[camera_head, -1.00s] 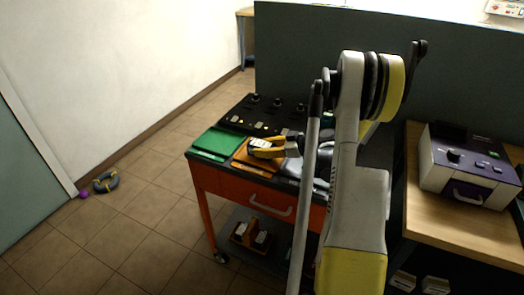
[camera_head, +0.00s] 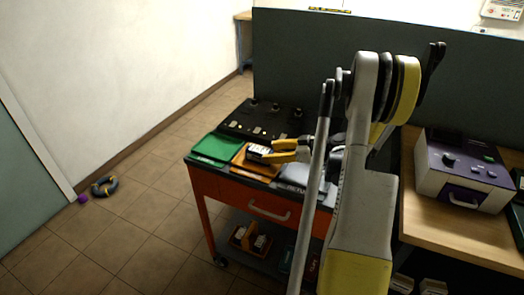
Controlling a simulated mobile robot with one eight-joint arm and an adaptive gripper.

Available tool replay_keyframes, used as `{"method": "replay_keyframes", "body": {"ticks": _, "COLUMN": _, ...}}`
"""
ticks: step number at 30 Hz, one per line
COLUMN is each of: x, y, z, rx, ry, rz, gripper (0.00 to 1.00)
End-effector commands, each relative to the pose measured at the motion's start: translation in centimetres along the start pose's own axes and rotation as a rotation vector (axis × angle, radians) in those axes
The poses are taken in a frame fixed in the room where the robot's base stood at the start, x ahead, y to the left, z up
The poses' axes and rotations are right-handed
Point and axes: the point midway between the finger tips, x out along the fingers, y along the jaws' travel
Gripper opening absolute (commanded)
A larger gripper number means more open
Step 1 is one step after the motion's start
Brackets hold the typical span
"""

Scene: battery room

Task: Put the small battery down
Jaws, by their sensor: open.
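The small battery (camera_head: 259,150), a white block with dark sides, sits at the orange tray (camera_head: 240,162) on top of the red cart (camera_head: 245,193). My gripper (camera_head: 276,151) has yellow fingers and is open just right of the battery. Its fingertips are at or very near the battery's right end. I cannot tell whether they touch it. My arm hides the right part of the cart top.
A green tray (camera_head: 216,146) lies left of the orange one, and a grey tray (camera_head: 292,178) lies right. A black panel (camera_head: 262,119) with knobs stands behind. A purple and white device (camera_head: 468,170) sits on the wooden bench (camera_head: 440,229) at right. Floor at left is mostly clear.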

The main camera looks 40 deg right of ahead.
Motion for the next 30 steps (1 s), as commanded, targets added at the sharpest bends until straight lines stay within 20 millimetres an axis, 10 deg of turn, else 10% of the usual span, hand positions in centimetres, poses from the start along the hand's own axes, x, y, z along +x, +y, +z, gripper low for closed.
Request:
{"method": "replay_keyframes", "body": {"ticks": 9, "x": -6.2, "y": 0.0, "z": -0.1, "rx": 0.000, "ry": 0.000, "rz": 0.001, "gripper": 0.56}}
{"method": "replay_keyframes", "body": {"ticks": 19, "x": -6.2, "y": -0.9, "z": -1.2, "rx": 0.022, "ry": -0.028, "rz": -0.014, "gripper": 0.56}}
{"method": "replay_keyframes", "body": {"ticks": 23, "x": -3.4, "y": -4.4, "z": -4.9, "rx": 0.102, "ry": -0.134, "rz": -0.047, "gripper": 0.56}}
{"method": "replay_keyframes", "body": {"ticks": 30, "x": 0.7, "y": -17.0, "z": -12.0, "rx": 0.258, "ry": -0.424, "rz": -0.024, "gripper": 0.56}}
